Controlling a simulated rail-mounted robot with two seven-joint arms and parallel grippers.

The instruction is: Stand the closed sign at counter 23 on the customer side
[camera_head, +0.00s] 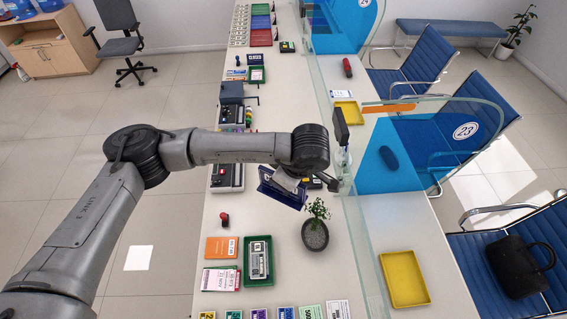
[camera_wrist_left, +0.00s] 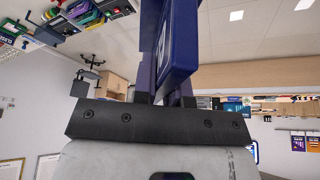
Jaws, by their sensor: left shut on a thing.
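A dark blue sign (camera_head: 280,190) with white markings hangs tilted over the staff side of the counter, left of the glass. My left gripper (camera_head: 288,180) is shut on it; its fingertips are partly hidden in the head view. In the left wrist view the blue sign (camera_wrist_left: 181,45) stands between the fingers (camera_wrist_left: 172,95) and fills the top middle. The number 23 plate (camera_head: 466,131) is on the blue divider (camera_head: 440,142) on the customer side, at the right. My right gripper is not in view.
The glass screen (camera_head: 353,225) runs along the counter (camera_head: 210,285). A potted plant (camera_head: 315,235) stands near the sign. On the customer side are a yellow tray (camera_head: 404,280), another yellow tray (camera_head: 348,112) and a dark blue oblong object (camera_head: 389,158). Bare counter lies between these.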

